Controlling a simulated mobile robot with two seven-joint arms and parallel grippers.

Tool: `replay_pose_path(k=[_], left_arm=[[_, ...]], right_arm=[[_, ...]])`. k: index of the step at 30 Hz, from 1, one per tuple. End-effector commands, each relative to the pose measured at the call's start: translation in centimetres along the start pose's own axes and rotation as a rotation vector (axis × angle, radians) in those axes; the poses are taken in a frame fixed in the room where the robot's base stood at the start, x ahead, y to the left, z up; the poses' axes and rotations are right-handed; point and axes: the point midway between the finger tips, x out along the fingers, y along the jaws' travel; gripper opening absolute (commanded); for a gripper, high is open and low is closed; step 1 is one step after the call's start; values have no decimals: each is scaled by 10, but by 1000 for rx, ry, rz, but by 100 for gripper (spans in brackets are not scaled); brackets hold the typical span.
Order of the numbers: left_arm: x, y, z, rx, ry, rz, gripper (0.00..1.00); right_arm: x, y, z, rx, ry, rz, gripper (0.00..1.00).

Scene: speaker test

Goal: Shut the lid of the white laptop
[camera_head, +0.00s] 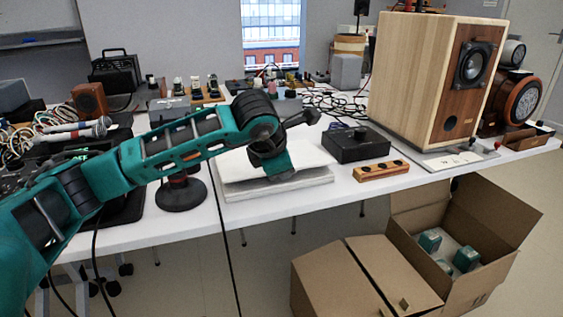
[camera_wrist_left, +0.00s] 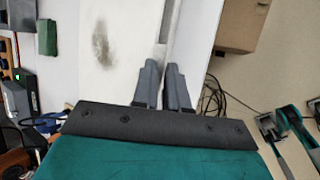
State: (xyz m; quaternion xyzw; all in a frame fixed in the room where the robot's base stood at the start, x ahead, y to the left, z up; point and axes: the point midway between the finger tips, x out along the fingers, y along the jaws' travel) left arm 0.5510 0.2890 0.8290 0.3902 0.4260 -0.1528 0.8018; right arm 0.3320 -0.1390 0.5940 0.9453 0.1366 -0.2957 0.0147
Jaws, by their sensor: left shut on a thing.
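The white laptop (camera_head: 308,181) lies near the front edge of the table, left of the middle. It looks like a low, nearly flat white slab with a layered front edge; any gap under the lid is too small to judge. My left gripper (camera_head: 277,170) reaches down over the laptop's front part, and its hand hides the fingertips there. In the left wrist view its two fingers (camera_wrist_left: 163,66) are close together at the edge of a white panel with a dark smudge (camera_wrist_left: 105,45), apparently the laptop, shut on that edge.
A black box (camera_head: 357,146) and a small wooden block with knobs (camera_head: 381,171) stand right of the laptop. A large wooden speaker (camera_head: 418,75) stands farther right. A round black stand (camera_head: 181,195) is to the left.

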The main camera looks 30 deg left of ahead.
Motion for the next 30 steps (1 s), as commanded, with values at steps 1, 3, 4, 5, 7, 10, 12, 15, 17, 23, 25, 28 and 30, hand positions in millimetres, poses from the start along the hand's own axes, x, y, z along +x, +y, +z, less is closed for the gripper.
replay_pose_path(k=[1,3,4,5,7,10,12,15,17,23,25,28,30], left_arm=[[8,-9,-3,3,-2,-2,0],[13,-13,-4,19,-3,34,0],[14,-14,-5,24,-3,46,0],[16,-15,-6,29,-2,58,0],[19,-17,-7,37,-2,79,0],[22,-18,-8,44,-3,102,0],[23,-19,-9,48,-3,112,0],[24,-19,-9,51,-3,121,0],[24,-19,-9,51,-2,123,0],[24,-18,-9,51,-2,125,0],[24,-18,-9,51,-2,126,0],[23,-17,-9,51,-1,126,17],[23,-17,-10,51,-1,126,24]], right_arm=[[4,-2,2,3,7,-4,43],[7,-3,2,4,6,-9,43],[7,-4,2,3,6,-11,43],[8,-5,2,3,7,-13,43],[8,-6,1,2,11,-18,43],[9,-8,0,1,12,-23,43],[10,-8,-1,0,13,-24,43],[11,-8,-2,-1,15,-24,43],[11,-8,-3,-1,17,-24,43],[10,-7,-3,-1,17,-23,43],[10,-7,-3,-1,17,-22,43],[10,-6,-3,-1,17,-21,43],[10,-6,-2,-1,17,-20,43]])
